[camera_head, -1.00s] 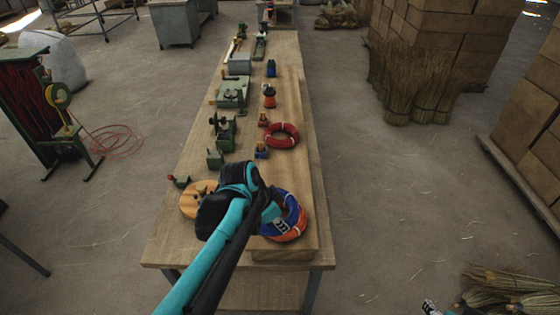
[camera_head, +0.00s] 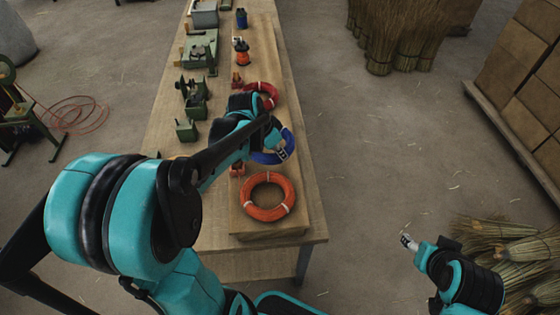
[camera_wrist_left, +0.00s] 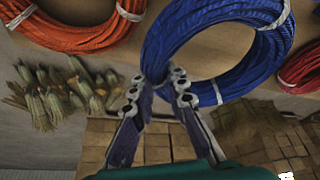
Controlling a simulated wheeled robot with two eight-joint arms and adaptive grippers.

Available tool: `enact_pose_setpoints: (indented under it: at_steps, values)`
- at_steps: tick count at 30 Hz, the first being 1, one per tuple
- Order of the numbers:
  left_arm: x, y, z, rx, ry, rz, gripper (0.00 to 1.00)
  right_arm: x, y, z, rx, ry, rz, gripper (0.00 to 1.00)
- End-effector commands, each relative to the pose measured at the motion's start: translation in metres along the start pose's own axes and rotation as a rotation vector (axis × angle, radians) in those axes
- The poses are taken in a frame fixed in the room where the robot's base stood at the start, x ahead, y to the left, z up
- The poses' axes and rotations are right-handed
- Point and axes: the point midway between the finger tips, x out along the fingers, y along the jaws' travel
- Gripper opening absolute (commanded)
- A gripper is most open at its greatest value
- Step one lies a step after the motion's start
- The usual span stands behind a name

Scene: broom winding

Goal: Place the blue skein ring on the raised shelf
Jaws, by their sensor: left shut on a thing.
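The blue skein ring (camera_head: 262,158) is at the raised shelf (camera_head: 272,229), between the orange ring (camera_head: 267,212) and the red ring (camera_head: 272,93). My left gripper (camera_head: 281,153) is shut on its right edge in the head view. In the left wrist view, the fingertips (camera_wrist_left: 163,84) pinch the near edge of the blue ring (camera_wrist_left: 165,42). I cannot tell whether the ring rests on the shelf or hangs just above it. My left forearm hides part of it. My right gripper (camera_head: 408,242) is over the floor at the right, its fingers too small to read.
Green metal tools (camera_head: 200,50) stand along the left part of the table. A small orange-and-black bottle (camera_head: 242,55) is farther back. Broom bundles (camera_head: 505,250) lie on the floor at the right, and stacked boxes (camera_head: 515,60) stand beyond.

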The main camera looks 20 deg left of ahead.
Motion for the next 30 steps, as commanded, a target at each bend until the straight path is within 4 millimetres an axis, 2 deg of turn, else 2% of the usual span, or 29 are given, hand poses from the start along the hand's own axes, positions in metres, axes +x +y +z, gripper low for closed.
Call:
enact_pose_setpoints:
  at_steps: [5,13,24,25,27,30]
  values:
    - [0.011,-0.005,-0.005,0.0,0.0,0.0,0.0,0.004,0.0,0.003,0.0,0.0,0.0,0.56]
    - [0.046,-0.005,0.009,0.0,0.0,0.0,0.0,0.019,0.0,0.013,0.0,0.0,0.0,0.56]
    - [0.049,-0.004,0.011,0.0,0.0,0.0,0.0,0.02,0.0,0.014,0.0,0.0,0.0,0.56]
    - [0.048,-0.004,0.011,0.0,0.0,0.0,0.19,0.019,0.0,0.014,0.0,0.0,0.0,0.56]
    - [0.048,-0.004,0.011,0.0,0.0,0.0,0.35,0.019,0.0,0.013,0.0,0.0,0.0,0.56]
    - [0.048,-0.004,0.011,0.0,0.0,0.0,0.35,0.019,0.0,0.013,0.0,0.0,0.0,0.56]
